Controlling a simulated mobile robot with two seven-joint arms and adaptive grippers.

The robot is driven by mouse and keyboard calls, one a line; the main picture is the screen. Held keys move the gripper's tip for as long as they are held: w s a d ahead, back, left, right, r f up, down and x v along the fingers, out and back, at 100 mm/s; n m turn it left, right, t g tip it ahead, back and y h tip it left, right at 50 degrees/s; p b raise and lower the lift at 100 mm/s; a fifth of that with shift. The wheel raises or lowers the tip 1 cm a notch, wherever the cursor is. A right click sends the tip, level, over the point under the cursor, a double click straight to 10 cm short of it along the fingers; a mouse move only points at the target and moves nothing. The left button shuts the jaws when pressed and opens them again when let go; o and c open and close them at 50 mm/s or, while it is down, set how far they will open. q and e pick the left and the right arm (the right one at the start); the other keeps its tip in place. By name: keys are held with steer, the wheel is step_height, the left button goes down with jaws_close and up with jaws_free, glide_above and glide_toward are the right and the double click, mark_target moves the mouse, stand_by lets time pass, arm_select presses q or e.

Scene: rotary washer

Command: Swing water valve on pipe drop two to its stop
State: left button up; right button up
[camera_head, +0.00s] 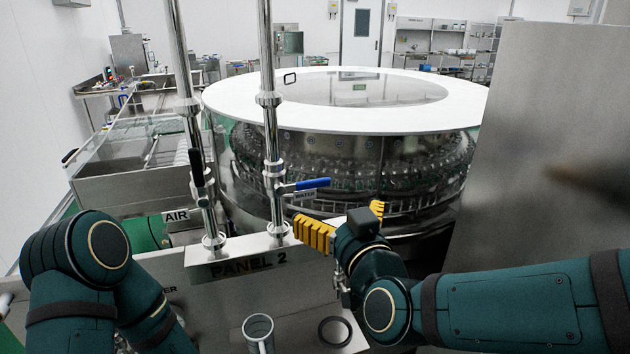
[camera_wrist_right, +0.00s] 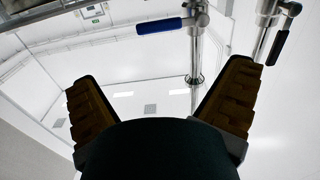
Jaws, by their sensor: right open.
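The water valve has a blue lever (camera_head: 312,184) that points right and is roughly level, on the right-hand steel pipe (camera_head: 272,150) above the Panel 2 base. A WATER tag (camera_head: 305,195) hangs just below it. My right gripper (camera_head: 346,222) has yellow fingers spread apart and empty, below and to the right of the lever, not touching it. In the right wrist view, the blue lever (camera_wrist_right: 160,26) lies beyond the open fingers (camera_wrist_right: 160,82), near the top, with its pipe (camera_wrist_right: 195,60) to the right. My left arm shows at lower left, but its gripper is out of view.
The left-hand pipe (camera_head: 190,130) carries a black lever (camera_head: 197,168) and an AIR tag (camera_head: 176,216). A round washer with a white rim (camera_head: 230,98) stands behind. A grey panel (camera_head: 550,150) blocks the right. A metal cup (camera_head: 258,335) and dark ring (camera_head: 334,331) are at the front.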

mark_target(315, 182)
steer(key=x, duration=1.1)
steer(key=shift+w+a+f, duration=0.1)
steer(key=shift+w, duration=0.1)
steer(key=shift+s, duration=0.2)
steer(key=c, duration=1.2)
steer(key=shift+d, duration=0.2)
steer(key=shift+c, duration=0.3)
